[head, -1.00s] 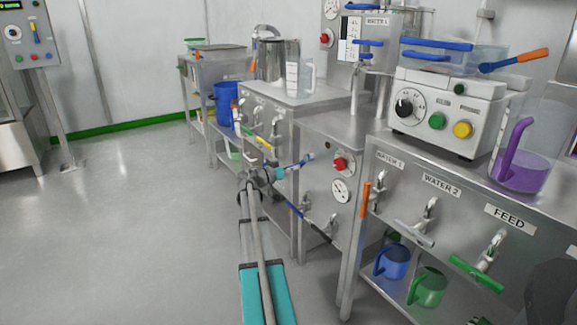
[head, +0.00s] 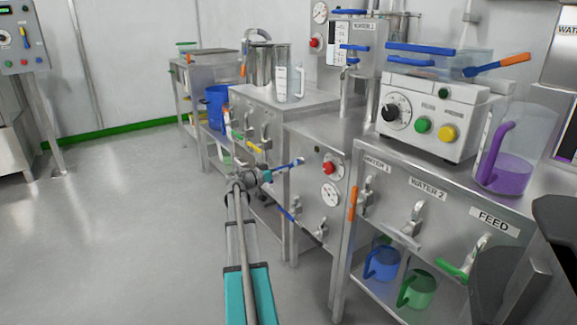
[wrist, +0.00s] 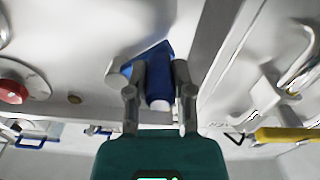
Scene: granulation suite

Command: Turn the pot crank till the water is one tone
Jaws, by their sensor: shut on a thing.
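My gripper (head: 279,170) is out beside the front of the middle steel bench in the head view. In the wrist view its two grey fingers (wrist: 156,84) are shut on a blue piece (wrist: 157,75) with a pale end. This piece also shows as a short blue stick (head: 291,165) in the head view. I cannot tell whether it is the crank.
A red button (head: 328,168) and gauge (head: 330,194) are right of the gripper. The WATER 2 and FEED taps (head: 413,218) jut from the right bench, with blue (head: 383,262) and green (head: 418,289) jugs below. The floor (head: 120,220) at left is clear.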

